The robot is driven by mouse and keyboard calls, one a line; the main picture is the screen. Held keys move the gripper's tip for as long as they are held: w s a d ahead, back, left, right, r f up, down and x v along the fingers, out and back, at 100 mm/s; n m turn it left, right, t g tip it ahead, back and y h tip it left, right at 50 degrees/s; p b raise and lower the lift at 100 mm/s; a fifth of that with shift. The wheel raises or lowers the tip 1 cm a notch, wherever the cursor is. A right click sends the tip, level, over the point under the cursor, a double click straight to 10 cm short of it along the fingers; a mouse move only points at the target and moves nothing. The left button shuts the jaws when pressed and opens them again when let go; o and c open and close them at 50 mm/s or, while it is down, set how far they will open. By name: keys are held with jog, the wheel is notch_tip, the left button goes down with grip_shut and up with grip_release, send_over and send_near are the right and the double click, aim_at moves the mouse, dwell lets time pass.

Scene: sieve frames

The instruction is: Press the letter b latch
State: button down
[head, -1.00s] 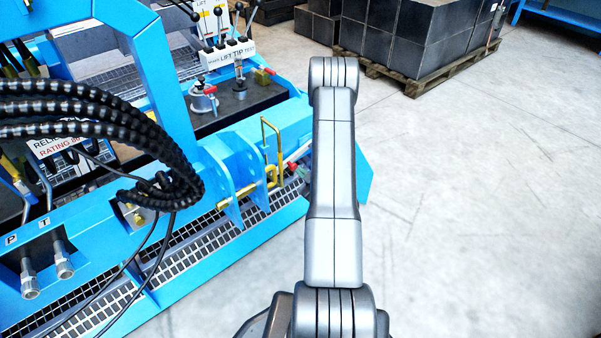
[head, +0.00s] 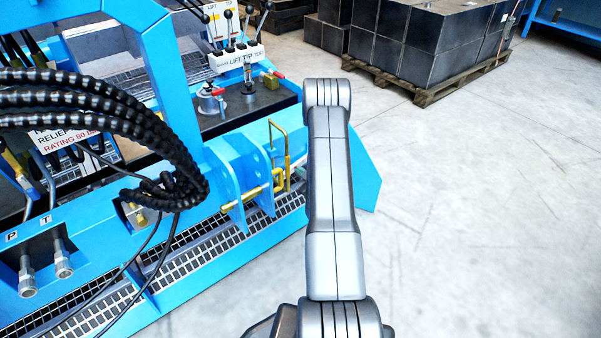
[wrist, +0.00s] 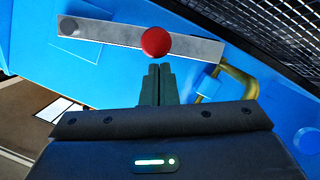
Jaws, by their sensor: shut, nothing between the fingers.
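In the wrist view a red ball knob (wrist: 155,41) sits on a flat grey metal bar (wrist: 204,46) over a blue plate. My gripper (wrist: 160,68) is shut and empty, with its fingertips just below the knob in that picture; I cannot tell whether they touch it. No letter b is legible in either current view, so I cannot confirm which part is the latch. In the head view my gripper is hidden behind my arm.
The blue machine frame (head: 185,110) fills the left, with black hoses (head: 100,100) and yellow bent rods (head: 279,150). Levers (head: 228,30) stand at the back. Black boxes (head: 405,50) sit on a pallet (head: 430,92). Grey floor is open at right.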

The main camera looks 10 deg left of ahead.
jog(key=shift+f, duration=0.15)
jog(key=shift+f+b, duration=0.3)
jog(key=shift+b, duration=0.25)
jog(key=w+d+f+n+t+b, duration=0.3)
jog(key=w+d+f+n+b, duration=0.2)
jog(key=f+n, duration=0.4)
jog(key=shift+w+d+f, duration=0.5)
jog(key=shift+w+f, duration=0.75)
jog(key=shift+w, duration=0.15)
